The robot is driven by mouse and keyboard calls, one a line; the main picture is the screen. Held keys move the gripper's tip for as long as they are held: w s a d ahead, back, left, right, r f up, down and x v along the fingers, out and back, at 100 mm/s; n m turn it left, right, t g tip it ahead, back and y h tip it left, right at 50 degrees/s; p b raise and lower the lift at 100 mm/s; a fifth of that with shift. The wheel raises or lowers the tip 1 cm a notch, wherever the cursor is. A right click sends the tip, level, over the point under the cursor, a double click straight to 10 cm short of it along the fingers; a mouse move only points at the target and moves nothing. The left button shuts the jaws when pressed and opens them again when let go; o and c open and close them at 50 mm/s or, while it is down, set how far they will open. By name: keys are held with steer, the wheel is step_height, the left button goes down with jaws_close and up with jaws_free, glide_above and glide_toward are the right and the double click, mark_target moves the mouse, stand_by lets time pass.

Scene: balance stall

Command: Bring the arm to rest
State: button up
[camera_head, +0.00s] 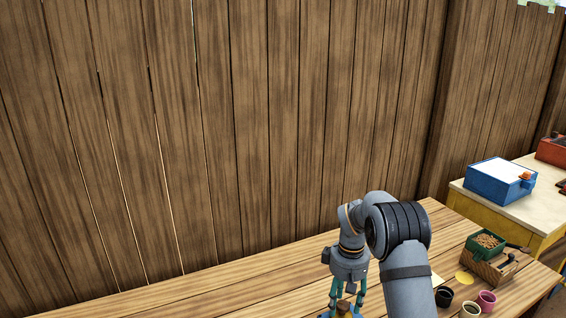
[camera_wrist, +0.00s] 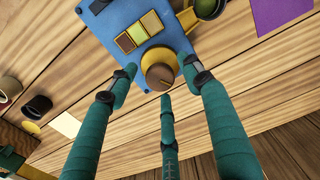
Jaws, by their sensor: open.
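My gripper (camera_head: 347,303) points down over the wooden table at the bottom of the head view, with its teal fingers spread. In the wrist view my gripper (camera_wrist: 162,78) is open, its fingertips around and near a round brown-and-gold knob (camera_wrist: 158,68). The knob sits at the edge of a blue box (camera_wrist: 112,38) with a row of coloured tiles. I cannot tell whether any finger touches the knob. My arm reaches in from the lower right of the head view and hides part of the table.
Cups, one black (camera_head: 444,296) and one pink (camera_head: 487,302), stand right of my arm, near a green box of pellets (camera_head: 487,245). A blue box with a white top (camera_head: 500,178) stands on a side table. A plank fence (camera_head: 250,120) rises behind. The table's left part is clear.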

steer(key=shift+r, duration=0.1)
steer(key=shift+w+r, duration=0.1)
steer(key=shift+r, duration=0.15)
step_height(320, 180, up, 11)
step_height(320, 180, down, 12)
steer(key=shift+r, duration=0.2)
steer(key=shift+r+n+p, duration=0.1)
steer(key=shift+n+p, duration=0.5)
steer(key=shift+n, duration=0.1)
steer(key=n+p, duration=0.2)
steer(key=n, duration=0.2)
steer(key=shift+r, duration=0.1)
steer(key=n+p, duration=0.3)
steer(key=n, duration=0.2)
steer(key=shift+n, duration=0.4)
step_height(320, 180, up, 10)
steer(key=b, duration=0.1)
